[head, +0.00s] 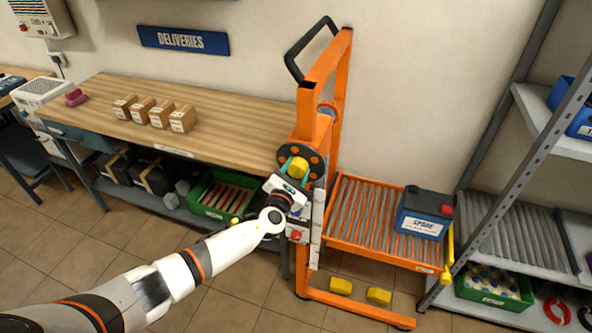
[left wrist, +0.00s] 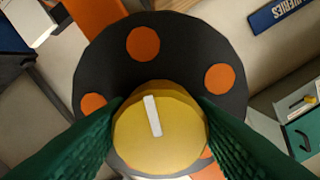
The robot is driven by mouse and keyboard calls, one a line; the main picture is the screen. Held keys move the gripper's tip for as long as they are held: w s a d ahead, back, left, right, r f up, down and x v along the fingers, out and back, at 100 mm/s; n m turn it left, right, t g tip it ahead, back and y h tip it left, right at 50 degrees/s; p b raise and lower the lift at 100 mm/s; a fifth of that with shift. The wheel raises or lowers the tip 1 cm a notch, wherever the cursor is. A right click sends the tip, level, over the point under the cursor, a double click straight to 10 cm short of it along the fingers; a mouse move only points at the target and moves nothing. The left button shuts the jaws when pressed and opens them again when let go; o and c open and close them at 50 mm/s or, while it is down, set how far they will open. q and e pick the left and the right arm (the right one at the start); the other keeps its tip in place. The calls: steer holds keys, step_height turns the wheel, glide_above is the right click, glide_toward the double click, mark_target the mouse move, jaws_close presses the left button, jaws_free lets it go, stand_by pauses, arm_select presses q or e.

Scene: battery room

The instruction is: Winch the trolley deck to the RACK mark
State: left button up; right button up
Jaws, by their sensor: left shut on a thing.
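The orange trolley (head: 342,110) stands between the bench and the rack. Its roller deck (head: 365,212) is low on the mast, carrying a dark blue SPARE battery (head: 423,213) at its right end. The winch wheel (head: 314,154), a dark disc with orange spots, faces me on the mast. My left gripper (head: 294,172) is shut on its yellow knob (head: 299,166). In the left wrist view the green fingers sit on both sides of the knob (left wrist: 158,135), which has a white bar on its face. The RACK mark cannot be made out; my arm partly covers the mast's lower front. My right gripper is out of view.
A wooden bench (head: 225,115) with several small cartons is at left, with a green crate (head: 222,195) beneath. A grey rack with a roller shelf (head: 515,238) stands right of the deck. Two yellow blocks (head: 341,286) lie low by the trolley's base. The left foreground floor is clear.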

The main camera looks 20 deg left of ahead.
arm_select(q)
steer(key=shift+f, duration=0.15)
steer(key=o, duration=1)
steer(key=s, duration=1.2)
steer(key=shift+a+b, duration=0.25)
steer(key=shift+b, duration=0.15)
